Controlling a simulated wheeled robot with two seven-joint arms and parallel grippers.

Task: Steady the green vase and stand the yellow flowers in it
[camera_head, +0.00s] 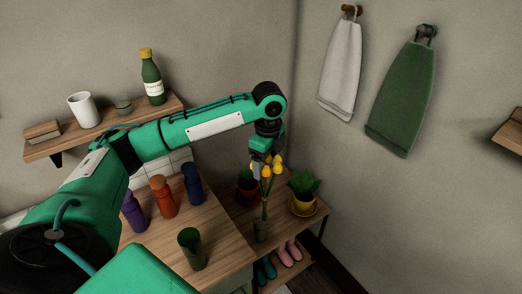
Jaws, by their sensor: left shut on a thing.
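The yellow flowers (267,168) have several yellow heads on long green stems. My left gripper (261,166) points down and is shut on the flowers near their heads, partly hiding them. The stems run down to a small grey-green vessel (261,231) on the lower wooden surface; I cannot tell whether their ends are inside it. The green vase (191,249), dark and open-topped, stands upright on the nearer bench, to the left of and below the flowers, with no gripper touching it. My right gripper is not in view.
Two potted plants, one in a yellow pot (302,207), stand near the flowers. A wall shelf (105,130) holds a bottle and cups.

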